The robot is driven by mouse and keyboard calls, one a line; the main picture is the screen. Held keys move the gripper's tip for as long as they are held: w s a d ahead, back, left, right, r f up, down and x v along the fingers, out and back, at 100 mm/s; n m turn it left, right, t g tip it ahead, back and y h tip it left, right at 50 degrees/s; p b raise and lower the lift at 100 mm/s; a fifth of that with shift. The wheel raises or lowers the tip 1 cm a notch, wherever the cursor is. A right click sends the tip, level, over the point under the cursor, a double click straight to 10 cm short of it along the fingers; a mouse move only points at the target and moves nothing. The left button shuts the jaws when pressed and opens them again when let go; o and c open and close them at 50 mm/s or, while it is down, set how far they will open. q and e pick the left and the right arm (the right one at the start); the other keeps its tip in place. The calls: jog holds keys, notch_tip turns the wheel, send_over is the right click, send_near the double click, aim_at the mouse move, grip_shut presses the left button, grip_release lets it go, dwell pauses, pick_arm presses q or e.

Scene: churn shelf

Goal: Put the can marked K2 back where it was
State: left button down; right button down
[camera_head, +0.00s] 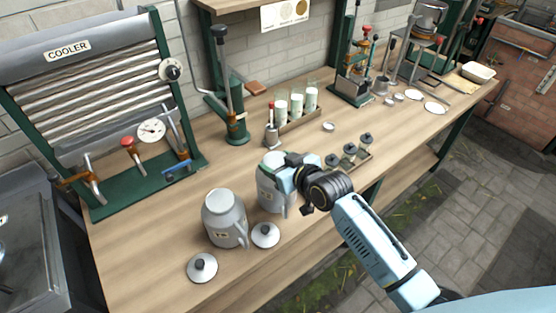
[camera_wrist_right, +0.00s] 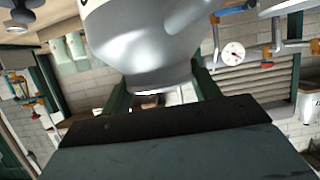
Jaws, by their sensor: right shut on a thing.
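A grey metal can (camera_head: 268,196) stands upright at the right of a second grey can (camera_head: 224,222) in the head view. My right gripper (camera_head: 287,172) is shut on the right-hand can at its upper part, coming from the right. In the right wrist view, the held can (camera_wrist_right: 150,45) fills the top middle, between the two dark green fingers of the gripper (camera_wrist_right: 160,92). The second can has a small label, too small to read. No K2 mark can be read on the held can. Whether its base touches the bench is unclear. My left gripper is out of view.
Two round lids (camera_head: 202,267) (camera_head: 265,235) lie in front of the cans on the wooden bench (camera_head: 140,255). A cooler (camera_head: 95,90) stands at the left. A bottle rack (camera_head: 300,122) is behind, and small weights (camera_head: 349,149) stand right of my gripper.

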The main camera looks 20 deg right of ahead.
jog(key=shift+w+f, duration=0.15)
jog(key=shift+f, duration=2)
jog(key=shift+f+b, duration=0.15)
jog(key=shift+b, duration=0.15)
jog(key=shift+c, duration=1.9)
grip_release()
jog(key=shift+s+f, duration=0.2)
jog(key=shift+f, duration=0.05)
jog(key=shift+r, duration=0.1)
jog(key=v, duration=1.2)
jog(key=shift+p, duration=0.45)
